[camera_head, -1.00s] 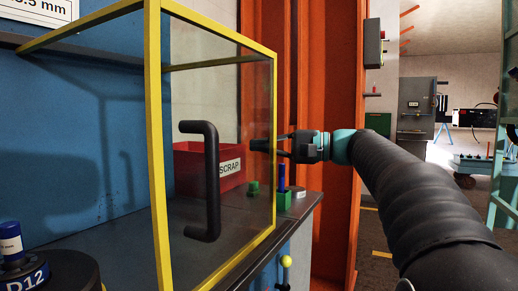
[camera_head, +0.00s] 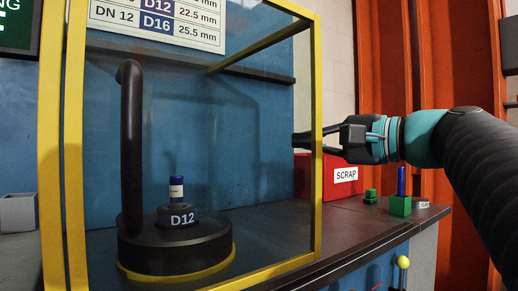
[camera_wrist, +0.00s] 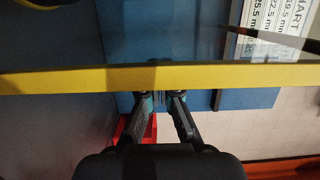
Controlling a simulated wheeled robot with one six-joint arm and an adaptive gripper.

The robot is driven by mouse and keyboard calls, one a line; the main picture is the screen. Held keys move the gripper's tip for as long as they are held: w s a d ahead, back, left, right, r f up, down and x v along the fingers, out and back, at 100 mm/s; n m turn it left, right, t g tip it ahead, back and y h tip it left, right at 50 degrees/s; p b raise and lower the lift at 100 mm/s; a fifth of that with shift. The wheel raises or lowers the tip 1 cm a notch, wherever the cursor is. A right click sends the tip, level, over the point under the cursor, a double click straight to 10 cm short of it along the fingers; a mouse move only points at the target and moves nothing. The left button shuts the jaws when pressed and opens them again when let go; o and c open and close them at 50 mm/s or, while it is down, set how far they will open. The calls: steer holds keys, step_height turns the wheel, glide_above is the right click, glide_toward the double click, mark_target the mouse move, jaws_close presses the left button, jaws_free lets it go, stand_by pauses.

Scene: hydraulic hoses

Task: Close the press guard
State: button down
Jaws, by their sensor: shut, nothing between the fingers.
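The press guard is a clear panel in a yellow frame (camera_head: 318,130) with a black bar handle (camera_head: 131,150). In the head view it stands in front of the press, and its handle is at the left. The D12 press (camera_head: 175,245) shows through the panel, with a blue-and-white piece on top. My gripper (camera_head: 298,140) is shut and empty at the frame's right upright; its tip shows at the panel's right edge. In the wrist view the yellow frame bar (camera_wrist: 100,78) crosses just beyond my fingers (camera_wrist: 160,98). I cannot tell whether they touch it.
A red SCRAP bin (camera_head: 345,176) stands on the bench (camera_head: 380,222) behind my gripper. A green block with a blue peg (camera_head: 401,204) and a small green piece (camera_head: 370,196) lie right of the guard. An orange post (camera_head: 385,70) rises behind.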

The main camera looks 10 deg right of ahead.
steer(key=shift+s+a, duration=0.2)
steer(key=shift+a, duration=0.05)
stand_by(0.3)
steer(key=s+d, duration=0.5)
steer(key=d, duration=0.5)
steer(key=shift+d+p, duration=0.35)
steer(key=shift+p, duration=0.1)
steer(key=shift+s, duration=0.1)
